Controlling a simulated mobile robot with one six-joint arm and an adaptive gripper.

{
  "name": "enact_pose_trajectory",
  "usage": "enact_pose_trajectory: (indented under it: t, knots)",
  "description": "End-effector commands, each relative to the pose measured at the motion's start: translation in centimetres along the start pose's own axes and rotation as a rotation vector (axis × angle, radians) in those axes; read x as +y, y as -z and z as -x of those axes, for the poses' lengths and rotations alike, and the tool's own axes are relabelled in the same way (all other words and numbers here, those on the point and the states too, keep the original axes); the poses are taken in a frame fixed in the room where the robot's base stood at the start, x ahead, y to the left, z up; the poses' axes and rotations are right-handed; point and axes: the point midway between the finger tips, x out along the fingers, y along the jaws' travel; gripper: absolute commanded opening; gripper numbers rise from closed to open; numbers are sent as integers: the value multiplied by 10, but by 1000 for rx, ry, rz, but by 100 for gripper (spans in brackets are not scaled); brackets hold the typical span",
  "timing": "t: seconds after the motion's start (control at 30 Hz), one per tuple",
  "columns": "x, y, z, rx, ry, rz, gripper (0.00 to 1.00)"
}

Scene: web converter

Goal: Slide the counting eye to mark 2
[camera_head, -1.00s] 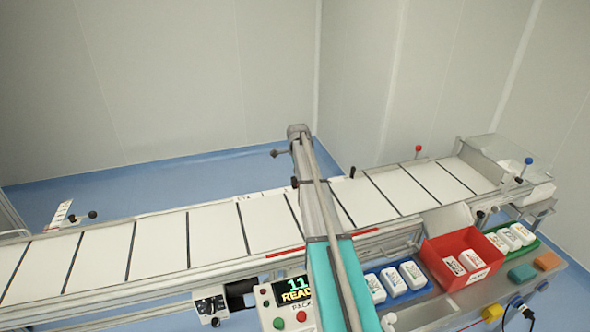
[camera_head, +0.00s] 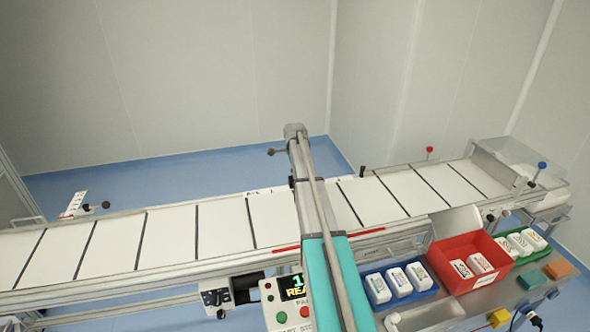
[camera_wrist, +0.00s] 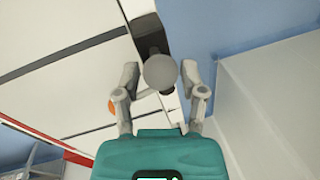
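In the wrist view a dark block with a round grey knob (camera_wrist: 160,72), which appears to be the counting eye, sits at the belt's far edge. My gripper (camera_wrist: 160,76) is open, with one finger on each side of the knob and gaps visible to both. A white strip (camera_wrist: 171,103), possibly the mark scale, shows partly below the knob; its marks cannot be read. In the head view my gripper (camera_head: 295,132) is over the far rail, and my arm hides the eye.
The belt (camera_head: 170,235) with dark cross lines runs across the view. A dark post (camera_head: 361,172) stands on the far rail right of my arm. A red box (camera_head: 470,262), a blue tray (camera_head: 400,284) and a control panel (camera_head: 282,312) are at the near side.

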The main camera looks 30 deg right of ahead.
Motion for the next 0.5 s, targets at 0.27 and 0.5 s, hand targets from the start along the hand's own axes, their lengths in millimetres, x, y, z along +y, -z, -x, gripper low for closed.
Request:
enact_pose_trajectory:
  t: [0.27, 0.5]
  knots:
    - [-1, 1, 0, 0, 1, -1, 78]
    - [-1, 1, 0, 0, 2, -1, 78]
